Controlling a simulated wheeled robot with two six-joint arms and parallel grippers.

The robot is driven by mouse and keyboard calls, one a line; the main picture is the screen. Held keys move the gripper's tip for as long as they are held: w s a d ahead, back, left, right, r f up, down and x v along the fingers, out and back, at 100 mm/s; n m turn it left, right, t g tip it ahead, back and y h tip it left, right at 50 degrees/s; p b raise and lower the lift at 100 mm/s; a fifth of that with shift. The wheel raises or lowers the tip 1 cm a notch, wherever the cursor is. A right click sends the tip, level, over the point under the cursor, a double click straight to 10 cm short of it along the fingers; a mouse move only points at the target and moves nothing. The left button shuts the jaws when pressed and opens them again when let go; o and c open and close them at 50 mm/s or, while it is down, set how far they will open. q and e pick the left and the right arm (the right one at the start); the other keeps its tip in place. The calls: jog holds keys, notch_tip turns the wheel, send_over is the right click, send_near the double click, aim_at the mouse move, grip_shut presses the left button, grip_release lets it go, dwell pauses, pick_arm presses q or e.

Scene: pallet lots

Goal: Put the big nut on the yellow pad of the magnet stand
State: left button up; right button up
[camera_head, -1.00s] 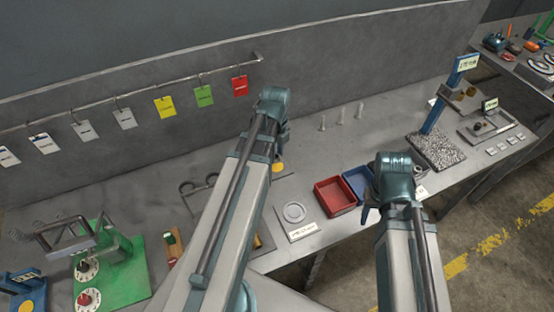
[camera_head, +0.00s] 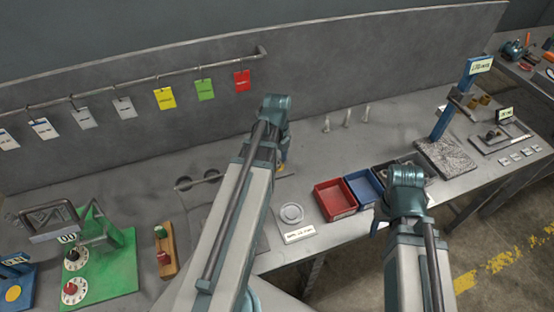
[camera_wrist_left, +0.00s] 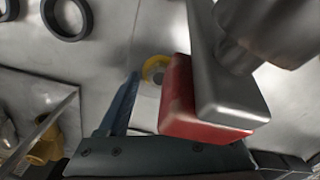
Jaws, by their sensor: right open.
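My left gripper (camera_head: 281,158) is low over the back of the bench, beside a small grey plate with a yellow spot. In the left wrist view a yellow round pad (camera_wrist_left: 148,66) has a greyish ring or hole in its middle; I cannot tell whether this is the nut. A red block (camera_wrist_left: 185,112) with a grey metal piece on it looms close in front. One left finger (camera_wrist_left: 122,106) shows; the other is hidden, so its opening is unclear. My right gripper (camera_head: 388,207) is open at the dark bin right of the blue one. I cannot pick out the big nut surely.
A red bin (camera_head: 335,198) and a blue bin (camera_head: 363,186) stand between the arms. A ring plate (camera_head: 292,213) lies left of them. A green device (camera_head: 112,268) and blue stand (camera_head: 14,284) are at left. Several small posts (camera_head: 347,116) stand behind.

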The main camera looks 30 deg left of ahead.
pick_arm(q)
jog(key=shift+r, duration=0.1)
notch_tip(320, 180, up, 12)
jog(key=p, duration=1.2)
jog(key=s+d+n, duration=0.4)
jog(key=d+n, duration=0.5)
jog(key=d, duration=0.3)
jog(key=s+d+n+y, duration=0.1)
jog(key=s+d+n, duration=0.2)
jog(key=d+n, duration=0.5)
jog(key=d, duration=0.5)
jog(key=shift+s+n, duration=0.4)
